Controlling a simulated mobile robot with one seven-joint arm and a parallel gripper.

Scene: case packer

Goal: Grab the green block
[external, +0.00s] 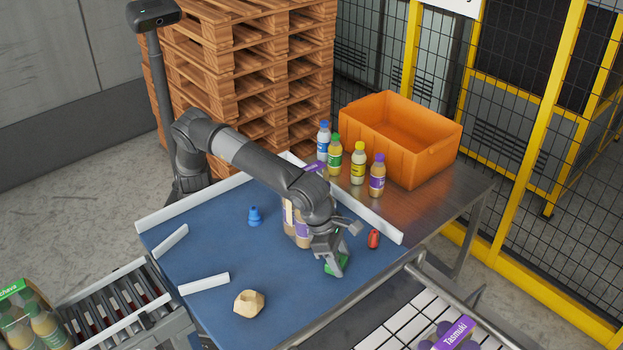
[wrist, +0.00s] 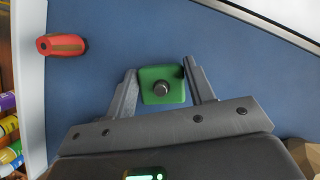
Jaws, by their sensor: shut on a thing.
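In the external view my gripper (external: 336,262) points down at the right part of the blue table, with the green block (external: 335,266) partly hidden by the fingers. My gripper is shut on the block. I cannot tell whether the block touches the table.
A red object (external: 374,239) lies just right of my gripper. A blue piece (external: 255,216) and a tan faceted block (external: 249,303) are on the blue table (external: 200,255). Bottles (external: 377,176) stand behind a white rail, near an orange crate (external: 440,153). More bottles stand close behind my gripper.

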